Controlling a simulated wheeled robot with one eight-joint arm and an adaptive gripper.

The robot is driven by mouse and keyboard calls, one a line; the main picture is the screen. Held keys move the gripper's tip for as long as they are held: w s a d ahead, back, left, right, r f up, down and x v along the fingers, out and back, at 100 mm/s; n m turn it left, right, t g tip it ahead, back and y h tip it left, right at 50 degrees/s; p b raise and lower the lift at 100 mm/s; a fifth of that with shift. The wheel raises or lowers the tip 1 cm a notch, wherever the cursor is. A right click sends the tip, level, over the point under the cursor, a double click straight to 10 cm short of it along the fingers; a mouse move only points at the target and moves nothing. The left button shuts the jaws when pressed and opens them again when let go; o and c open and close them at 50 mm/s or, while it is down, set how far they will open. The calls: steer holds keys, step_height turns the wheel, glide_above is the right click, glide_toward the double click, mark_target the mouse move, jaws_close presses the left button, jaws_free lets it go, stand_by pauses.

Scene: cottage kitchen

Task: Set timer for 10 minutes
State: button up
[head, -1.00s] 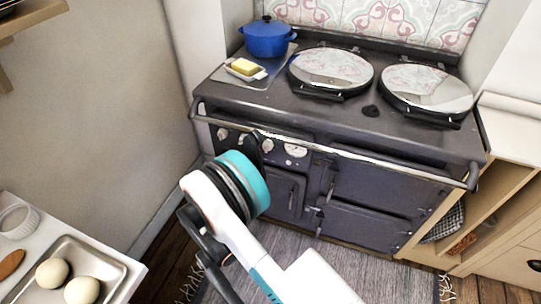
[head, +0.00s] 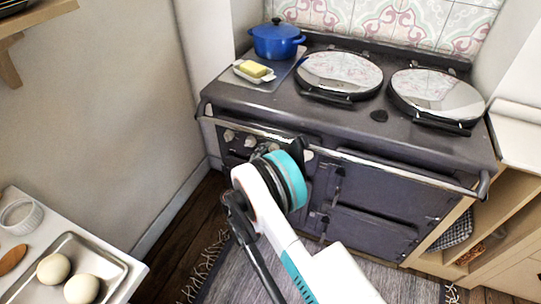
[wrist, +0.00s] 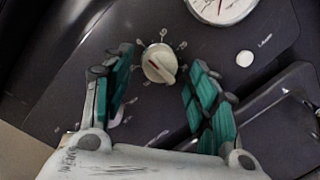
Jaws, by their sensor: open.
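A cream round knob (wrist: 160,63) with a red pointer mark sits on the dark stove front in the wrist view, ringed by small printed marks. My gripper (wrist: 160,92) is open, with one teal-padded finger on each side of and below the knob, not closed on it. In the head view the stove (head: 370,190) shows knobs (head: 229,135) at the left of its front panel. My arm hides part of that panel and the gripper there. A round white gauge (wrist: 222,8) with a red needle is above right of the knob. Its numbers are too small to read.
A front rail (head: 340,155) runs along the stove. A blue pot (head: 276,42) and a butter dish (head: 253,72) stand on top beside two round lids. A counter with a tray (head: 112,272) of eggs is at left. A small white button (wrist: 244,58) is right of the knob.

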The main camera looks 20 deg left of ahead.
steer(key=shift+w+d, duration=0.15)
steer(key=shift+w, duration=0.7)
steer(key=shift+c, duration=0.3)
steer(key=c, duration=1)
steer(key=shift+m, duration=0.4)
steer(key=m, duration=0.8)
steer(key=shift+d+r+g+y, duration=0.1)
steer(key=shift+r+g+y, duration=0.05)
steer(key=shift+g+y, duration=0.25)
steer(key=shift+m, duration=0.4)
